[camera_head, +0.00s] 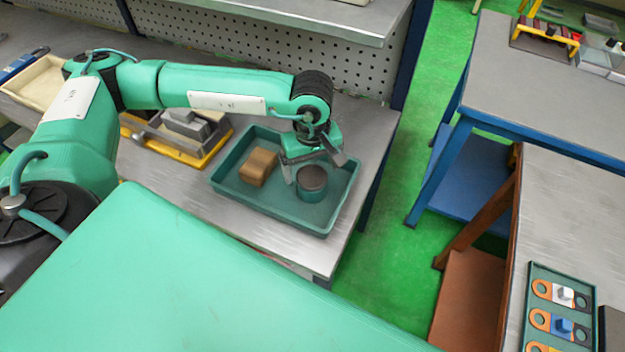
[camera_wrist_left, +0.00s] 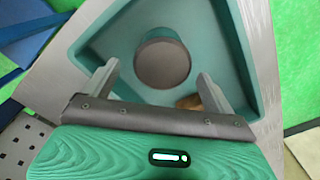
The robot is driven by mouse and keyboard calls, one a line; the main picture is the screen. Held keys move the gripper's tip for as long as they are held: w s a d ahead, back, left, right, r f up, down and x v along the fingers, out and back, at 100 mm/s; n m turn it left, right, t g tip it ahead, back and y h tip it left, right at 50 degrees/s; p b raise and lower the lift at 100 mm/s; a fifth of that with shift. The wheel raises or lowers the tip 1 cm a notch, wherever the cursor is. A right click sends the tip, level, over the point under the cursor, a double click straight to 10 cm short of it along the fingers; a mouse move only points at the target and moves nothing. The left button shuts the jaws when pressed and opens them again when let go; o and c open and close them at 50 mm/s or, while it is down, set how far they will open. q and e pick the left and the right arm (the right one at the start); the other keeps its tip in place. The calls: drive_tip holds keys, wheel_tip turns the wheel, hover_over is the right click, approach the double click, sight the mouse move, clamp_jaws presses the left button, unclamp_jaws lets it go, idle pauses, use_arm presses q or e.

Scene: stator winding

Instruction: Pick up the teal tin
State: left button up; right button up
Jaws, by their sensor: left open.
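The teal tin (camera_head: 312,184) is a short round can with a dark brown lid. It stands upright in the teal tray (camera_head: 327,218), towards the tray's right side. In the left wrist view the tin (camera_wrist_left: 163,62) shows from above, beyond and between the fingers. My left gripper (camera_head: 318,172) is open at the tin, its fingers apart and nothing between them at the tips that I can make out. In the left wrist view the left gripper (camera_wrist_left: 158,84) has a finger on each side of the tin's near edge. I cannot tell whether they touch it. My right gripper is not in view.
A tan-brown block (camera_head: 258,167) lies in the tray left of the tin; part shows in the left wrist view (camera_wrist_left: 188,102). A yellow-based fixture with grey blocks (camera_head: 186,129) stands left of the tray. A pegboard (camera_head: 260,55) backs the bench. Bare bench lies right of the tray.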

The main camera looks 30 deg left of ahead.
sight(312, 175)
use_arm(q)
drive_tip(key=shift+s+d+f+p, duration=0.1)
drive_tip(key=shift+s+f+p, duration=0.05)
drive_tip(key=shift+f+p, duration=0.25)
drive_tip(key=shift+s+d+f+p, duration=0.15)
drive_tip(key=shift+f+p, duration=0.15)
drive_tip(key=shift+f, duration=0.15)
wheel_tip(312, 175, down, 3)
drive_tip(key=shift+r+p, duration=0.2)
drive_tip(key=shift+p, duration=0.1)
drive_tip(key=shift+f, duration=0.4)
drive_tip(key=shift+c, duration=0.2)
drive_tip(key=c, duration=1.1)
drive_tip(key=shift+c, duration=0.9)
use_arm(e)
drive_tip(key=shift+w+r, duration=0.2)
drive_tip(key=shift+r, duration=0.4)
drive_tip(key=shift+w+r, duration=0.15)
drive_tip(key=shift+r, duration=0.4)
use_arm(q)
drive_tip(key=shift+r, duration=0.1)
